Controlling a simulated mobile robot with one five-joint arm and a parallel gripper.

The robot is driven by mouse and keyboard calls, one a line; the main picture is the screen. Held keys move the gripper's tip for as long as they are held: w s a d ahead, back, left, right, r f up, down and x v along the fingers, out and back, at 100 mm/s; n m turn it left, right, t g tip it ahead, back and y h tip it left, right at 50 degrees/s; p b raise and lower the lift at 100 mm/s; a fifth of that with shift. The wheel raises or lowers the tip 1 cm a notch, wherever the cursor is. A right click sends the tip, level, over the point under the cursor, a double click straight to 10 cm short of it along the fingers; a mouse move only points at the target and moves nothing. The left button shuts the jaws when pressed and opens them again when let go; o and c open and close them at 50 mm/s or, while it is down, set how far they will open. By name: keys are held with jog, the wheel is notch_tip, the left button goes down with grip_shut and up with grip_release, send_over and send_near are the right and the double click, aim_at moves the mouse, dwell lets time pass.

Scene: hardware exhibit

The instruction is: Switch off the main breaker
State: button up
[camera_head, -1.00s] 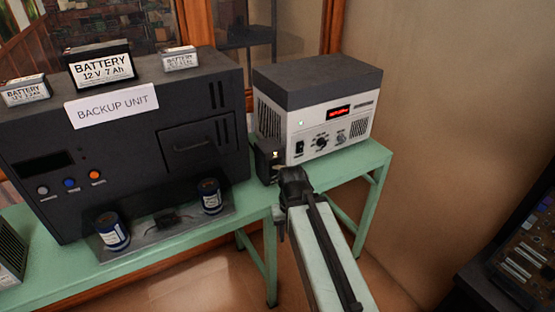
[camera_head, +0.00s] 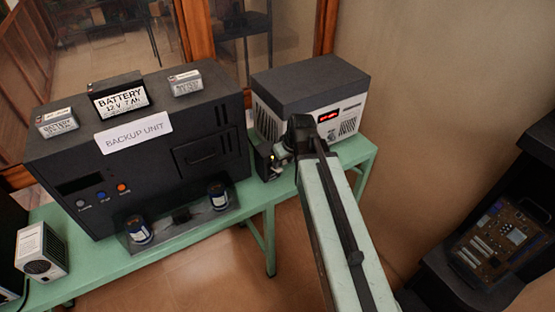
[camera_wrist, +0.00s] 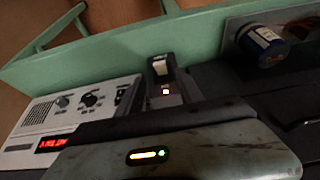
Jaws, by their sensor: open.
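A small black box (camera_head: 264,158), which looks like the breaker, stands on the green table between the backup unit and the grey-white power supply. In the wrist view a black switch housing (camera_wrist: 160,68) with a pale front part and a small lit orange square shows just beyond my gripper's body. I cannot tell the switch's position. My gripper (camera_head: 279,160) is open and empty, right at the front of the black box. Its fingertips are small and partly hidden by my wrist, so I cannot tell whether they touch it.
The dark backup unit (camera_head: 205,153) with batteries on top stands to the left. The power supply (camera_head: 341,118) with a red display is close on the right. Blue cans (camera_head: 139,230) stand in front of the backup unit. A circuit board (camera_head: 503,236) lies at far right.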

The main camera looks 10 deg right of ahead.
aim_at(279, 170)
jog(key=b+x, duration=0.7)
jog(key=x, duration=0.1)
jog(key=shift+s+f+b, duration=0.1)
jog(key=shift+f+b, duration=0.1)
jog(key=shift+b, duration=0.1)
jog(key=shift+r, duration=0.15)
grip_shut()
dwell(0.8)
